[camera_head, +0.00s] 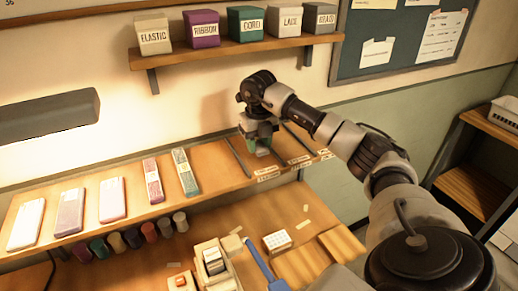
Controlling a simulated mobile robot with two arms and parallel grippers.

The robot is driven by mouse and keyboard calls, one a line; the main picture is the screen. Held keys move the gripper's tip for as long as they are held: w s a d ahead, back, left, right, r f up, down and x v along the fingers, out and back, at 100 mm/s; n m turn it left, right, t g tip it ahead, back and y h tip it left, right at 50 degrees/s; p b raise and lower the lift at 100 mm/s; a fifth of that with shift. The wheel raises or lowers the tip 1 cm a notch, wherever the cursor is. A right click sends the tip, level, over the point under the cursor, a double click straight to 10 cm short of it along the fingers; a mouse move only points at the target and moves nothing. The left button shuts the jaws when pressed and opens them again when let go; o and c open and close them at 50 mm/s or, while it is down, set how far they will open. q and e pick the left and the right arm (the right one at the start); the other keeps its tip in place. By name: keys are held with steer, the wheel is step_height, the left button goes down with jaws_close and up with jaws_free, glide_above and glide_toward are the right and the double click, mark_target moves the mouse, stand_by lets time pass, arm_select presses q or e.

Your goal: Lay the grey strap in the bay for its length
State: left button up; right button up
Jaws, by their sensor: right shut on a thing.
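My right gripper (262,150) reaches in from the right and hangs over the right part of the long wooden shelf (140,212). It is shut on a small greyish thing, likely the grey strap, mostly hidden by the fingers; a green patch shows beside it. Dark dividers (238,158) mark off bays on the shelf there, with small white labels (267,177) along the front edge. The label words are too small to read. Whether the held thing touches the shelf I cannot tell. My left gripper is not in view.
Several flat packs, such as a white one (112,199) and a patterned one (185,172), lie along the shelf's left. Spools (149,231) hang beneath its edge. Labelled boxes (246,24) stand on the upper shelf. A bench below holds a wooden holder (214,264) and a blue tool (262,265).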

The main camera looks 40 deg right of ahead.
step_height(320, 180, down, 3)
steer(key=shift+f+p, duration=0.15)
steer(key=shift+p, duration=0.5)
steer(key=shift+f, duration=0.1)
steer(key=shift+f, duration=0.1)
steer(key=o, duration=1)
step_height(320, 180, up, 7)
steer(key=b, duration=0.2)
steer(key=shift+b, duration=0.3)
steer(key=shift+r, duration=0.4)
